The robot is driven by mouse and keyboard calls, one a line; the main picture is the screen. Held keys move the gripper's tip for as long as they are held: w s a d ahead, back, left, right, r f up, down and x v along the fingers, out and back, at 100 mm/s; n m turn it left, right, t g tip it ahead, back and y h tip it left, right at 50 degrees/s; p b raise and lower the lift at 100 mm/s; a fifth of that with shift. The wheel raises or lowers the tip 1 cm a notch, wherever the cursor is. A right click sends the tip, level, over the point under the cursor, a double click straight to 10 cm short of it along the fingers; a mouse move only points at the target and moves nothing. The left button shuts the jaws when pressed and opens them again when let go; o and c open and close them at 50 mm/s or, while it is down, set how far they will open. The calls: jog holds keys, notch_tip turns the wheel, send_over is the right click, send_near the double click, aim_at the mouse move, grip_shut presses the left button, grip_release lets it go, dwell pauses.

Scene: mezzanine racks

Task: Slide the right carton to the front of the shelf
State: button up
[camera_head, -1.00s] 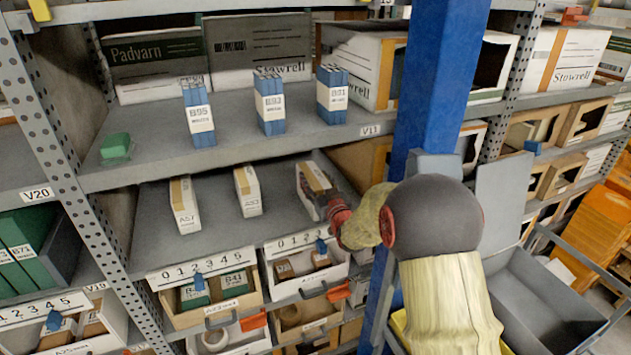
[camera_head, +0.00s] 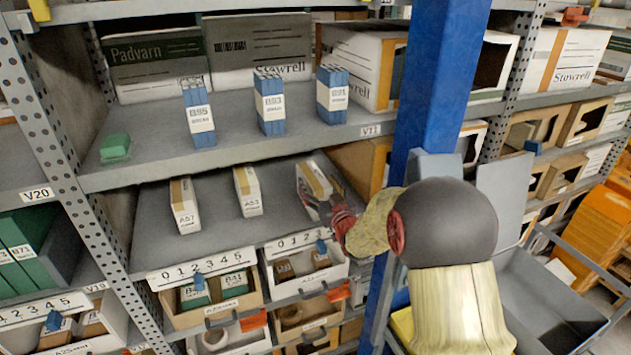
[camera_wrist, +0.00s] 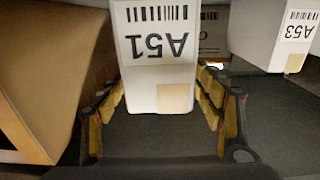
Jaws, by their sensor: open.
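The right carton is a slim white box with a tan tape strip (camera_head: 314,179), on the lower shelf in the head view; my gripper hides its front. In the wrist view the right carton (camera_wrist: 158,40) shows its front end, with the label A51 upside down. My gripper (camera_wrist: 162,88) is open, with one finger on each side of the carton's front end. Small gaps seem to show beside the carton, and I cannot tell whether either finger touches it. In the head view my gripper (camera_head: 328,207) is at the shelf front.
Two similar cartons stand to the left, A53 (camera_head: 248,191) and A57 (camera_head: 184,205). A blue upright (camera_head: 436,80) rises right of the carton. A brown box (camera_wrist: 45,80) is close beside my gripper in the wrist view. Numbered bins (camera_head: 207,300) sit below the shelf edge.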

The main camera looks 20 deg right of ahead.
jog(key=s, duration=0.9)
jog(key=shift+s+a, duration=0.15)
jog(key=shift+s, duration=0.05)
jog(key=shift+s+a+r+g+b, duration=0.1)
jog(key=shift+a+r+g+b, duration=0.15)
jog(key=shift+g+b, duration=0.15)
jog(key=s+a+f+g+b, duration=0.1)
jog(key=s+a+g, duration=0.3)
jog(key=s, duration=0.8)
jog(key=s+a+f+g+b, duration=0.2)
jog(key=s+a+g+b, duration=0.1)
jog(key=s, duration=0.9)
jog(key=s+a+f+g+b, duration=0.1)
jog(key=s+a+g, duration=0.3)
jog(key=s, duration=0.7)
jog(key=shift+s+a+f+g+y+b, duration=0.35)
jog(key=shift+a+b, duration=0.35)
jog(key=shift+a, duration=0.3)
